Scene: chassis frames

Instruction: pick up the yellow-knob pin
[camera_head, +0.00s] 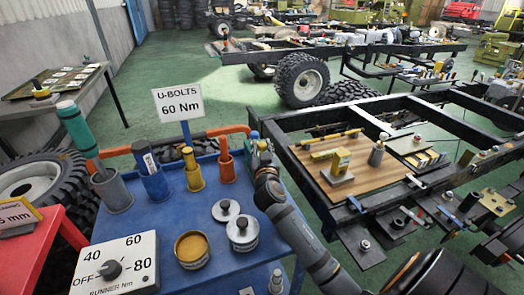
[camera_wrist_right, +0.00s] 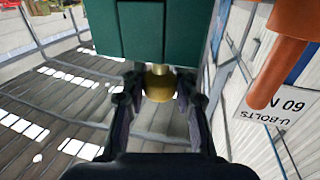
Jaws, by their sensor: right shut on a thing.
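The yellow knob of the pin (camera_wrist_right: 159,88) shows in the right wrist view, round and brass-coloured on a narrow neck. My right gripper (camera_wrist_right: 159,80) is shut on it, one finger on each side. A dark green block (camera_wrist_right: 140,28) lies directly past the neck; whether the pin still sits in it is hard to tell. In the head view my right gripper (camera_head: 258,150) is just right of the orange cup, at the back edge of the blue cart (camera_head: 150,222). The knob is too small to make out clearly there. My left gripper is not in view.
An orange cup with a pin (camera_head: 226,165) stands close left of the gripper, then yellow (camera_head: 193,172), blue (camera_head: 155,185) and grey (camera_head: 112,192) cups. A U-bolts sign (camera_head: 178,102) rises behind. Round tins stand in front; a chassis frame (camera_head: 430,110) is at right.

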